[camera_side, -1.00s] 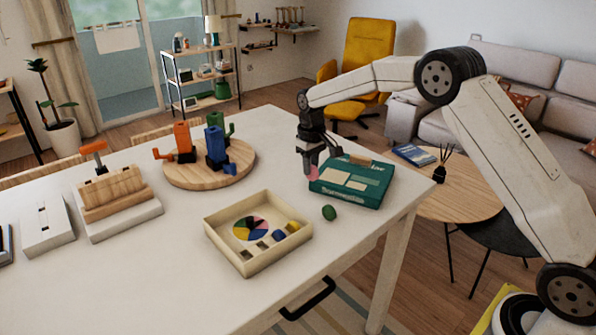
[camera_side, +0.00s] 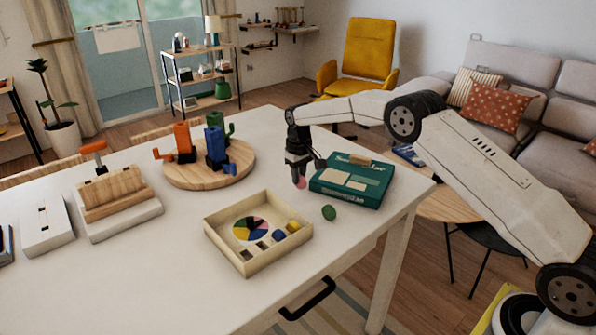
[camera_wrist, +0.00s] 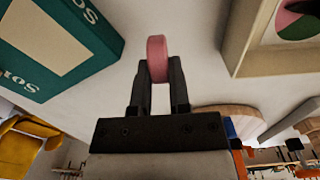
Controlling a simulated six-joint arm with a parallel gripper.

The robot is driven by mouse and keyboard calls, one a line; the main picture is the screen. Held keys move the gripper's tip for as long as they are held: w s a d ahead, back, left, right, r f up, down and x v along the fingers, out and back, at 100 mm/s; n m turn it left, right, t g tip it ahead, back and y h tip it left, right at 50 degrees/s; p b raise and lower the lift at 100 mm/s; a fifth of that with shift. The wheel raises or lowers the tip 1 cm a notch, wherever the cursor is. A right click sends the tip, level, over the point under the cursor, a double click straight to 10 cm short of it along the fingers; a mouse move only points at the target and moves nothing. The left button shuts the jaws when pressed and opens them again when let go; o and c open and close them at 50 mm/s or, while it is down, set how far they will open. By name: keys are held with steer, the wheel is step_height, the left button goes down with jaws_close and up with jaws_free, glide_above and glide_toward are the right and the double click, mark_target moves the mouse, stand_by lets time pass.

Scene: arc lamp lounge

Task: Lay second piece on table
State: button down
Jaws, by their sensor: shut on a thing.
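My gripper (camera_side: 299,176) is shut on a pink piece (camera_side: 300,183), which hangs from its fingertips just left of the green box. Whether the piece touches the table cannot be told. In the wrist view the pink disc-like piece (camera_wrist: 157,58) stands on edge between the two black fingers (camera_wrist: 158,85). A green piece (camera_side: 329,213) lies on the white table (camera_side: 140,255), in front of the green box and right of the tray. The tray also holds a blue piece (camera_side: 279,235) and a yellow piece (camera_side: 293,226).
The green box (camera_side: 350,183) stands right of my gripper. The cream tray (camera_side: 247,264) with a coloured wheel is in front. A round wooden board (camera_side: 210,177) with orange, blue and green figures is left. Bare table lies between board, tray and box.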

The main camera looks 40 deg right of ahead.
mark_target(298, 187)
steer(key=shift+w+f, duration=0.2)
steer(key=shift+f, duration=1.55)
steer(key=shift+f, duration=0.15)
steer(key=c, duration=0.6)
jaws_free()
step_height(298, 187, up, 12)
steer(key=shift+r, duration=0.2)
steer(key=shift+s, duration=0.15)
